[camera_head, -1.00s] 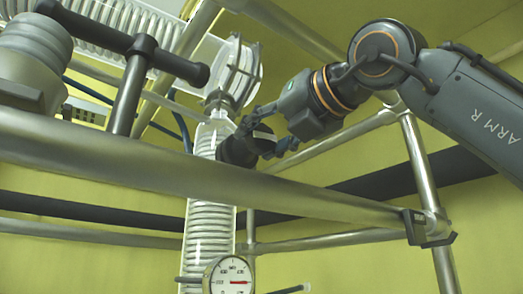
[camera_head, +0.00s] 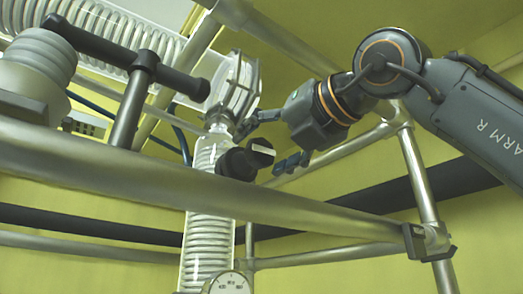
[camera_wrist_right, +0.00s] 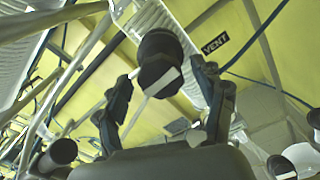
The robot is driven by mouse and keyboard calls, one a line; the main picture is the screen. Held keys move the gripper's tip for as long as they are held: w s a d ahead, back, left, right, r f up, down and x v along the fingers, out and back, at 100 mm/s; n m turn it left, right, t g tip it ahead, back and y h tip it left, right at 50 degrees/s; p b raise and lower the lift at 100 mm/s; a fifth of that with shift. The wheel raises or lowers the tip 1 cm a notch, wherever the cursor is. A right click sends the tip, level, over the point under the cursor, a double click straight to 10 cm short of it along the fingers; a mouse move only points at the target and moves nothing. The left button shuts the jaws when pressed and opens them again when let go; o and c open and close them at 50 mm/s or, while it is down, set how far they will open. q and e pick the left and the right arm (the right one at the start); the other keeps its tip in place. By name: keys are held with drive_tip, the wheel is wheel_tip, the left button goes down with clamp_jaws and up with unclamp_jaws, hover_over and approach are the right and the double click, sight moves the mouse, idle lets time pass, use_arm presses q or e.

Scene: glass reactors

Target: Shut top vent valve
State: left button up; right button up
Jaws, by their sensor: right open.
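The top vent valve shows as a round black knob (camera_head: 238,163) with a white mark on its face, on the side of the upright glass column. It also shows in the right wrist view (camera_wrist_right: 158,48), with the white mark slanting across its lower face. A black label reading VENT (camera_wrist_right: 215,44) is beside it. My right gripper (camera_head: 263,143) is open, just right of the knob, with its fingers spread and apart from it. In the wrist view the two fingers (camera_wrist_right: 165,72) stand on either side of the knob with gaps. My left gripper is not in view.
A thick metal rail (camera_head: 180,185) crosses in front of the glass column (camera_head: 208,240). A dark T-shaped bar (camera_head: 135,50) stands at left. A glass flange (camera_head: 235,88) is close above the knob. A gauge (camera_head: 230,285) is cut off at the bottom.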

drive_tip(key=v, duration=1.1)
drive_tip(key=shift+d, duration=0.15)
